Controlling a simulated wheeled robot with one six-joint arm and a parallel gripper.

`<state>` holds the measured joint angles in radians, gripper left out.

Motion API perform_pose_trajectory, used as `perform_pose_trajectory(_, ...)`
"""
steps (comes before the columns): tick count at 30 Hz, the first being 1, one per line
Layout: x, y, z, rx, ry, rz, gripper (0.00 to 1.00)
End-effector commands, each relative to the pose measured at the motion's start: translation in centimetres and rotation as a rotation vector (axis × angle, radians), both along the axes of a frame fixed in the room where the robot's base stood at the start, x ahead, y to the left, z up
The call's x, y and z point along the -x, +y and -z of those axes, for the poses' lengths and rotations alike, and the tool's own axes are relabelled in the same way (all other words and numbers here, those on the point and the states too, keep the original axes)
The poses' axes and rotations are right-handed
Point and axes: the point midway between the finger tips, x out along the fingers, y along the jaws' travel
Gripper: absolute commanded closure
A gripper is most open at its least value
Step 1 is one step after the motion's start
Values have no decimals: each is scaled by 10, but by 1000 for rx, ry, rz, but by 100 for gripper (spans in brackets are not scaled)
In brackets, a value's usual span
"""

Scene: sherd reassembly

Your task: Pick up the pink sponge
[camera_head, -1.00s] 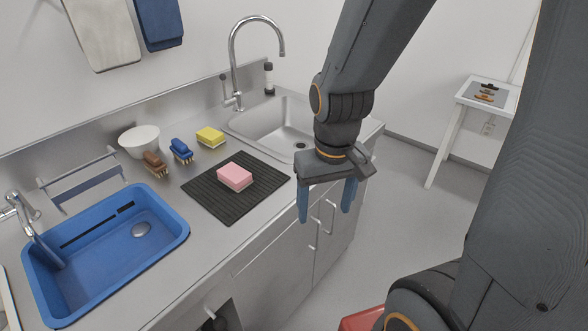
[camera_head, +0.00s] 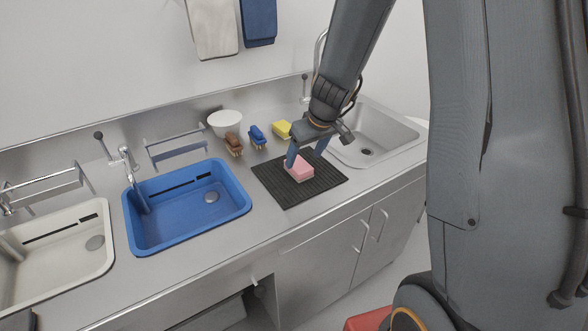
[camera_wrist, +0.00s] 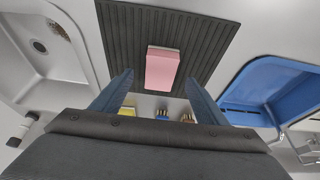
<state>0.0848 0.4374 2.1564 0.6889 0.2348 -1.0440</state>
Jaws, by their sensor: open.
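The pink sponge (camera_head: 299,169) lies on a black ribbed mat (camera_head: 330,183) on the steel counter. My gripper (camera_head: 306,158) is open and empty, its two blue fingers pointing down beside and just behind the sponge in the head view. The left finger partly overlaps the sponge's left end there. In the wrist view the sponge (camera_wrist: 162,68) lies beyond and between the fingertips (camera_wrist: 160,78), with clear gaps to both. I cannot tell the exact height of the fingertips above the mat.
A yellow sponge (camera_head: 281,129), blue brush (camera_head: 257,135), brown brush (camera_head: 233,143) and white bowl (camera_head: 225,122) stand along the back. A blue basin (camera_head: 152,240) is left of the mat, and a steel sink (camera_head: 385,157) is right.

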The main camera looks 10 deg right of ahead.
Motion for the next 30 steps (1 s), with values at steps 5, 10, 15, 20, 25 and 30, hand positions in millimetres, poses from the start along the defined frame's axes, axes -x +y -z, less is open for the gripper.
perform_pose_trajectory(5,-6,4,14,0,2,-1,33)
perform_pose_trajectory(10,-16,7,33,0,3,-2,33)
perform_pose_trajectory(15,-22,9,49,0,1,-2,33)
perform_pose_trajectory(20,-23,9,50,0,0,-2,33)
perform_pose_trajectory(25,-23,9,50,0,0,-2,43)
perform_pose_trajectory(30,-23,9,50,0,0,-2,72)
